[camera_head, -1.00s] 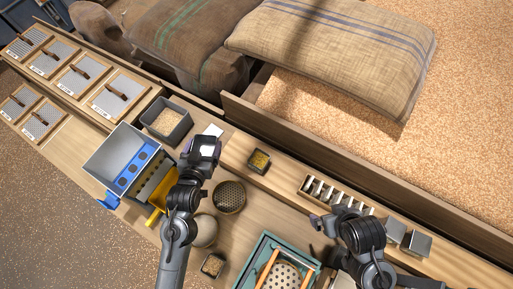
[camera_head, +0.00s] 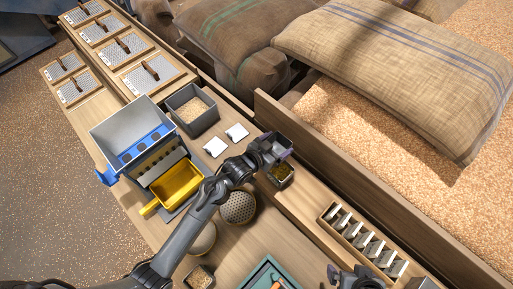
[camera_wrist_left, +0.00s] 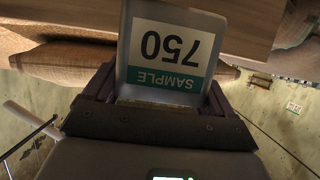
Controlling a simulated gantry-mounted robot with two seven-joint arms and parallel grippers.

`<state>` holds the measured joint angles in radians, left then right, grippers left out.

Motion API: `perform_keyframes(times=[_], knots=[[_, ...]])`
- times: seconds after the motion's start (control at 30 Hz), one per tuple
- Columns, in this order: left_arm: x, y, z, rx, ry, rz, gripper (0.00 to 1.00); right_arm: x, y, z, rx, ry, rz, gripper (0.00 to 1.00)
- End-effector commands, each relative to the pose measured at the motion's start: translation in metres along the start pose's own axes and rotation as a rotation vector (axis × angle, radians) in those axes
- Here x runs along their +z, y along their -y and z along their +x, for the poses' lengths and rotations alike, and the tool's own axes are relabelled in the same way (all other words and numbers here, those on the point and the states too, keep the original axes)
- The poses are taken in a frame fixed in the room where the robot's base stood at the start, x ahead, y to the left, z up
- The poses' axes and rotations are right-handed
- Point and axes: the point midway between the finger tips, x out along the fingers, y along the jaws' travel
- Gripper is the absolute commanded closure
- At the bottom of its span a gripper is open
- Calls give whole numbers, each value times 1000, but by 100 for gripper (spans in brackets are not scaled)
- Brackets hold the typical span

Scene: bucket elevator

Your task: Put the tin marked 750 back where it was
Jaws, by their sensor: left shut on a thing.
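The tin marked 750 (camera_wrist_left: 168,50) shows in the left wrist view with its white and green sample label upside down. In the head view a small dark tin with yellowish grain (camera_head: 283,175), which appears to be the same one, is at the wooden ledge beside the bench. My left gripper (camera_head: 280,156) is shut on the tin at its edge. Whether the tin touches the ledge I cannot tell. My right gripper (camera_head: 348,277) is at the bottom edge, partly cut off, and its jaws are unclear.
A yellow tray (camera_head: 177,184) sits at the grey hopper machine (camera_head: 130,125). A slotted wooden rack (camera_head: 325,214) holds several metal pieces. Sacks (camera_head: 395,70) lie behind.

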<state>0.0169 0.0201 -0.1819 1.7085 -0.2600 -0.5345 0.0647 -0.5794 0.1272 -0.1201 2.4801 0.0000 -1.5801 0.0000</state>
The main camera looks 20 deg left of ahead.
Motion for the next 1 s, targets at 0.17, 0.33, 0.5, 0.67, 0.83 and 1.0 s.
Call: perform_keyframes(times=[0.17, 0.33, 0.5, 0.67, 0.83, 1.0], knots=[[23, 38, 1, -3, 3, 0, 54, -2, 0, -6, -1, -1, 1, 0], [40, 66, 2, -2, 0, -1, 54, -3, 0, -7, -3, -2, 3, 0], [51, 80, 3, -1, 1, -1, 54, -3, 1, -8, -6, -2, 7, 0], [56, 82, 4, 0, -1, -2, 54, -3, 2, -8, -8, -2, 10, 0], [76, 82, 12, -1, 1, -3, 54, -3, 2, -8, -8, -2, 10, 0], [88, 82, 18, -1, -1, -1, 54, -3, 2, -7, -8, -1, 10, 0]])
